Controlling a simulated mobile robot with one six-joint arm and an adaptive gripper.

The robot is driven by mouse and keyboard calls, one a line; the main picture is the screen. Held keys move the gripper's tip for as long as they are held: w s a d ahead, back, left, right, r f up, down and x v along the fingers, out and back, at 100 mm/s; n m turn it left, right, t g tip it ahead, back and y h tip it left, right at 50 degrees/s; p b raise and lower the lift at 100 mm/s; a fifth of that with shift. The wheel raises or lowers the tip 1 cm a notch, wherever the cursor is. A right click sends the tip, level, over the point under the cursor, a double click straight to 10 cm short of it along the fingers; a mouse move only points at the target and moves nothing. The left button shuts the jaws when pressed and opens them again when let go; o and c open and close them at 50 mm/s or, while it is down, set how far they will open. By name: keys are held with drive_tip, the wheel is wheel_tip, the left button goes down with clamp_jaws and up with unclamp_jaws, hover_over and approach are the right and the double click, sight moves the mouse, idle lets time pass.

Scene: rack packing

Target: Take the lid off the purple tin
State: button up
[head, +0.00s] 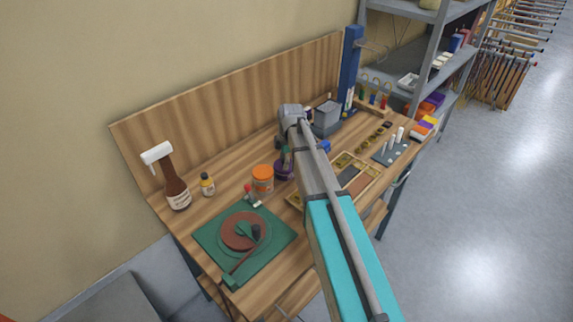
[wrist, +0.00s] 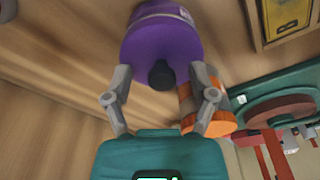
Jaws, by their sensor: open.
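The purple tin (head: 283,173) stands on the wooden bench beside an orange-lidded jar, partly hidden by my arm. In the wrist view its purple lid (wrist: 150,42) faces the camera, with a dark knob (wrist: 161,76) at its middle. The lid sits on the tin, whose pale label band shows at the top edge. My gripper (wrist: 160,82) is open, with one finger on each side of the knob and a gap to both. In the head view my gripper (head: 287,152) is over the tin; its fingertips are hard to make out.
The orange-lidded jar (head: 262,178) stands close beside the tin, near my right finger in the wrist view. A wooden divided tray (head: 372,174) lies right.

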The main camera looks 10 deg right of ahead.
clamp_jaws()
idle(0.3)
drive_tip(key=shift+r, duration=0.2)
wheel_tip(320, 180, up, 2)
drive_tip(key=p, duration=0.2)
drive_tip(key=shift+r+p, duration=0.15)
drive_tip(key=shift+p, duration=0.2)
drive_tip(key=s+d+r+p, duration=0.2)
drive_tip(key=s+r+p, duration=0.8)
drive_tip(key=s, duration=0.4)
drive_tip(key=shift+r, duration=0.15)
drive_tip(key=shift+w, duration=0.1)
